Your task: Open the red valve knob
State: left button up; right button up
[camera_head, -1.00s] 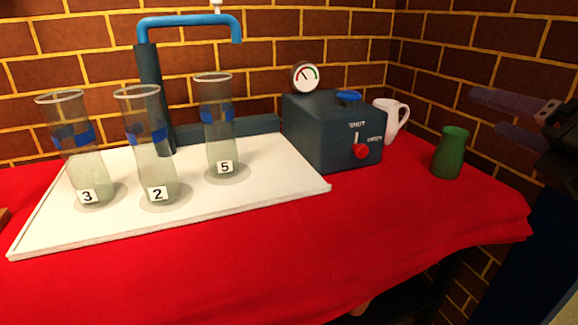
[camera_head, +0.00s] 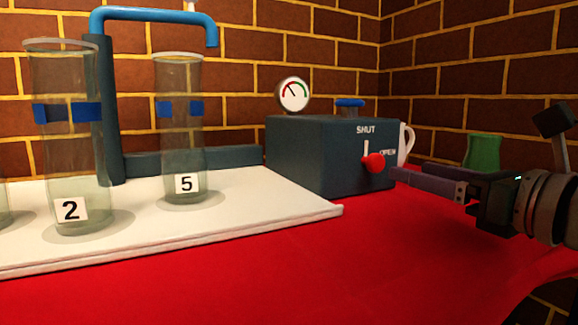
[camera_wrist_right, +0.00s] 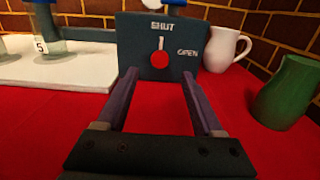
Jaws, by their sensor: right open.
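The red valve knob (camera_head: 374,163) is on the front of the dark blue box (camera_head: 318,150), below the word SHUT and left of the word OPEN. Its white pointer stands upright toward SHUT. The knob also shows in the right wrist view (camera_wrist_right: 159,60). My right gripper (camera_head: 408,174) comes in from the right, its fingertips close to the knob in the picture. In the wrist view the open fingers (camera_wrist_right: 159,78) are spread and empty, with the knob centred between and beyond their tips. I cannot tell the exact gap. My left gripper is not in view.
A white jug (camera_wrist_right: 225,50) stands right of the box, and a green vase (camera_wrist_right: 285,93) further right. Glass cylinders numbered 2 (camera_head: 75,165) and 5 (camera_head: 181,135) stand on the white board (camera_head: 260,213) at left. A gauge (camera_head: 293,94) and blue handwheel (camera_head: 350,103) top the box.

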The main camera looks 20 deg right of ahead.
aim_at(379, 162)
jog(key=shift+w+a, duration=0.15)
jog(key=shift+w, duration=1.6)
jog(key=shift+w+a, duration=0.1)
jog(key=shift+w, duration=1.6)
grip_shut()
